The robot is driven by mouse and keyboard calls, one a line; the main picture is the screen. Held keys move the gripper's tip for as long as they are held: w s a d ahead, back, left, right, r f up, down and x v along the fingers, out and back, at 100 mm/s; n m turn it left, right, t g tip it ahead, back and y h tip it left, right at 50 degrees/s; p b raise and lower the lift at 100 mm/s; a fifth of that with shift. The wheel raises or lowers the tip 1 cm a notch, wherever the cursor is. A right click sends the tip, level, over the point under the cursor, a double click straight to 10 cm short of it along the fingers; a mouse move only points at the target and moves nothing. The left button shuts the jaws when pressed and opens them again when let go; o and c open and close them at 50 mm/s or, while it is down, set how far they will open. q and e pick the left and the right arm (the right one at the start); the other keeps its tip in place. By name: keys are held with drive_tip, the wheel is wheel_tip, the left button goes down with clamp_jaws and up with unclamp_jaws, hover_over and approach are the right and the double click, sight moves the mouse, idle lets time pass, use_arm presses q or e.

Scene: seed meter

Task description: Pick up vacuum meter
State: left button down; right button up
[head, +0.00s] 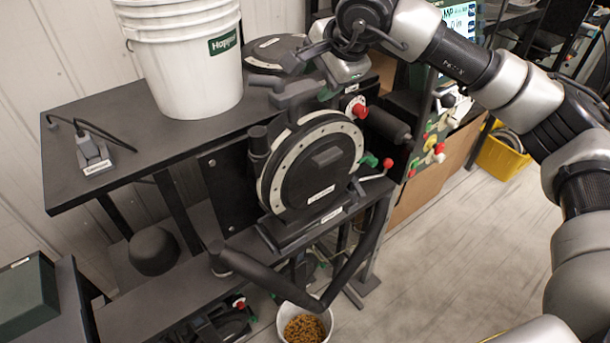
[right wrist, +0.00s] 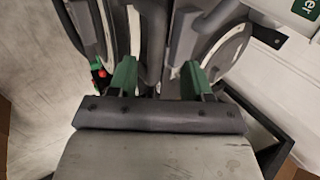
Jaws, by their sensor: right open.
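The vacuum meter (head: 325,165), a black round housing with a pale perforated ring, stands upright on the stand's side. A grey handle (head: 297,93) tops it. My right gripper (head: 322,88) reaches down from the upper right, close to this handle. In the right wrist view its green fingers (right wrist: 157,78) are apart, with dark grey upright parts of the meter (right wrist: 152,40) between and beyond them. I cannot tell whether the fingers touch it. My left gripper is not in view.
A white hopper bucket (head: 190,60) stands on the black shelf (head: 130,120) left of the meter. A red knob (head: 360,111) sits beside the meter. A white bucket of seed (head: 303,322) is below. Open floor (head: 440,250) lies to the right.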

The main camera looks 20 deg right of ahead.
sight(314, 91)
drive_tip(key=shift+w+f+p, duration=0.15)
drive_tip(key=shift+f+p, duration=0.15)
drive_tip(key=shift+p, duration=0.05)
drive_tip(key=p+x, duration=0.2)
drive_tip(key=x, duration=0.1)
drive_tip(key=shift+f, duration=0.35)
drive_tip(key=shift+w+f, duration=0.25)
drive_tip(key=shift+f, duration=0.2)
clamp_jaws()
idle(0.4)
drive_tip(key=shift+r, duration=0.25)
